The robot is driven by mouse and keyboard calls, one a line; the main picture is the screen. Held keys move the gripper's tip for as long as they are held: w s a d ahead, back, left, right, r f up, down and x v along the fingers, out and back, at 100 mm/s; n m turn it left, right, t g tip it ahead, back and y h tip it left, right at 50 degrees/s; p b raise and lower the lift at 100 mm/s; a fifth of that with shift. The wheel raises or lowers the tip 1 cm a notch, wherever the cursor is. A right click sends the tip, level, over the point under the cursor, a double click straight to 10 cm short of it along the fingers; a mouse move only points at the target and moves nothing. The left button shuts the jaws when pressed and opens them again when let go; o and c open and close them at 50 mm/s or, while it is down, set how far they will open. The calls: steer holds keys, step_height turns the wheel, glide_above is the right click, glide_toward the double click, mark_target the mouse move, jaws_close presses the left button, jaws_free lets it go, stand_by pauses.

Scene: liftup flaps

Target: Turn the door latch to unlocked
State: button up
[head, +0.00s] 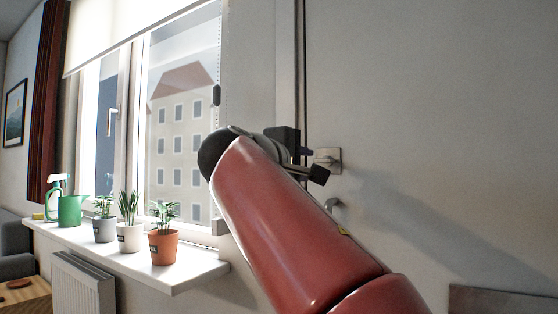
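The door latch (334,157) is a small knob on a square metal plate, on the pale door (440,110) just right of its left edge. My gripper (309,158) is right at the latch, with dark finger parts above left and below right of it. Part of the latch is covered by the gripper. I cannot tell whether the fingers touch the knob, how far apart they are, or which way the knob is turned.
A metal door handle (336,204) sits below the latch, partly behind my red arm. To the left, a white windowsill (180,272) holds several potted plants, a green watering can (71,211) and a spray bottle (56,186). A radiator (82,288) is below it.

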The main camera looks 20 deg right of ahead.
mark_target(322, 160)
steer(key=x, duration=0.5)
steer(key=r+x, duration=0.1)
steer(key=x, duration=0.2)
steer(key=shift+d+p, duration=0.1)
steer(key=shift+p, duration=0.3)
steer(key=shift+r, duration=0.1)
jaws_close()
